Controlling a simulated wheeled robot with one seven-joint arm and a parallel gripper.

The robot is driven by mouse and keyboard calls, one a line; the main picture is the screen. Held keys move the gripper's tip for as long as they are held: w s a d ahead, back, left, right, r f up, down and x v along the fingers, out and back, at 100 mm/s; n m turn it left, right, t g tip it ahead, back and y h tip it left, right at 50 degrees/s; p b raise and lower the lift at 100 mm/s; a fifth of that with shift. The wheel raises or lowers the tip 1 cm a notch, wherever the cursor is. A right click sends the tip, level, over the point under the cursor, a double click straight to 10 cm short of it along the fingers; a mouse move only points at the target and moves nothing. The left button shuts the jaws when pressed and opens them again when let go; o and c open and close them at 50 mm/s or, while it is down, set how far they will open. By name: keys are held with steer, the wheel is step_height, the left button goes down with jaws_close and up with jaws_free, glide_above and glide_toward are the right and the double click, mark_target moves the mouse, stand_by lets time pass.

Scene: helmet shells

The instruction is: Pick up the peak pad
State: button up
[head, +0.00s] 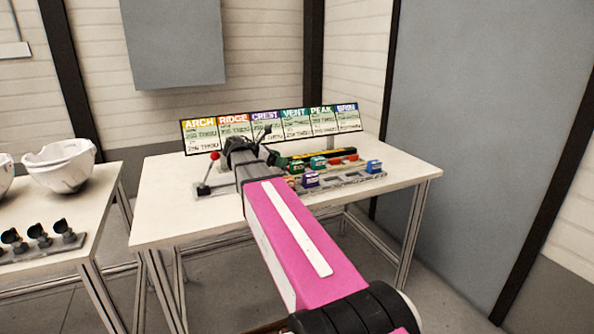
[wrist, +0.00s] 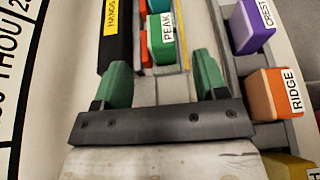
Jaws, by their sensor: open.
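The peak pad (wrist: 161,42) is a small green block with a white PEAK label, at the top middle of the wrist view. It sits in a narrow slot or rail among other pads. My gripper (wrist: 163,75) is open and empty, its two green-tipped fingers spread apart. In the wrist view the pad appears ahead of the fingers, in line with the gap between them. I cannot tell their height above it. In the head view my arm hides part of the bench, and I cannot surely pick out the peak pad there.
A purple CREST pad (wrist: 250,27) and an orange RIDGE pad (wrist: 274,94) stand to the right. A black bar with a yellow label (wrist: 116,35) lies left. A label board (head: 270,128) stands behind on the table (head: 160,222). White helmet shells (head: 60,165) sit on another table.

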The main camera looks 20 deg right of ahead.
mark_target(294, 162)
steer(key=x, duration=0.6)
steer(key=shift+d, duration=0.15)
steer(key=c, duration=1)
